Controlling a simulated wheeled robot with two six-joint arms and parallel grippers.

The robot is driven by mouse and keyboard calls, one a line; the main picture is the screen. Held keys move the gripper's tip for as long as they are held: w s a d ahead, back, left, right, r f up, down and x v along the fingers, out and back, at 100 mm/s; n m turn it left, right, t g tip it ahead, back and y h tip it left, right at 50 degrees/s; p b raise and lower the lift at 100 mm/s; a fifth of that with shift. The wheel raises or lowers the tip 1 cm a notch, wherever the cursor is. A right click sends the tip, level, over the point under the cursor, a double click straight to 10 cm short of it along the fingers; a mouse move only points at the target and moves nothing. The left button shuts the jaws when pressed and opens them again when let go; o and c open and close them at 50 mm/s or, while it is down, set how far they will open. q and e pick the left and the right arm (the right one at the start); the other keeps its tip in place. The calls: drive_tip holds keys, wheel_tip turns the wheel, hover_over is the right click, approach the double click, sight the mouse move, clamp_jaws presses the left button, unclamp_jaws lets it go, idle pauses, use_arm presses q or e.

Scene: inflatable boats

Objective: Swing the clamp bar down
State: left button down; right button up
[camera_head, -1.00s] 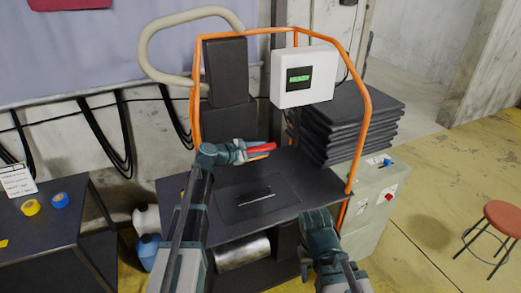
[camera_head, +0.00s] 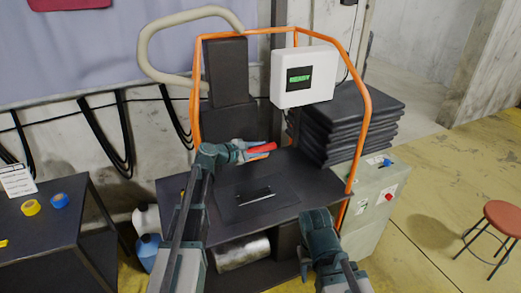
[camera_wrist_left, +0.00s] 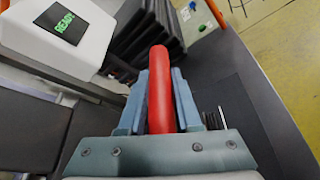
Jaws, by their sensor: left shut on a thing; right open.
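The clamp bar shows as a red grip (camera_head: 263,147) above the back of the dark worktable (camera_head: 290,185); the rest of the bar is hard to make out. My left gripper (camera_head: 258,152) is shut on this red grip. In the left wrist view the red grip (camera_wrist_left: 160,90) lies between the two blue fingers and sticks out past them. My right gripper (camera_head: 318,215) is open and empty at the table's front edge, right of the middle. A dark plate with a thin light strip (camera_head: 255,195) lies on the table in front of the left gripper.
A white control box (camera_head: 303,77) on the orange frame (camera_head: 367,120) shows READY in green. Dark folded sheets (camera_head: 350,125) are stacked at the back right. A grey cabinet (camera_head: 370,205) with a red button stands at right. A side table (camera_head: 45,225) holds tape rolls.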

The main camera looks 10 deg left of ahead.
use_arm(q)
drive_tip(key=s+d+f+m+b, duration=0.1)
drive_tip(key=s+f+b, duration=0.1)
drive_tip(key=f+b, duration=0.5)
drive_tip(key=s+d+f+m+t+b, duration=0.1)
drive_tip(key=s+d+f+b, duration=0.1)
drive_tip(key=f+b, duration=0.5)
drive_tip(key=s+d+f+m+t+b, duration=0.1)
drive_tip(key=s+f+m+b, duration=0.1)
drive_tip(key=f+b, duration=0.6)
drive_tip(key=shift+s+d+f+b, duration=0.1)
drive_tip(key=shift+s+d+b, duration=0.35)
drive_tip(key=shift+b, duration=1.25)
drive_tip(key=shift+s+a+f+b, duration=0.1)
drive_tip(key=shift+f+b, duration=0.55)
drive_tip(key=shift+s+f+b, duration=0.25)
drive_tip(key=shift+f+b, duration=0.15)
drive_tip(key=shift+b, duration=0.1)
drive_tip(key=c, duration=0.6)
unclamp_jaws()
drive_tip(key=shift+w+f, duration=0.15)
drive_tip(key=shift+w, duration=0.1)
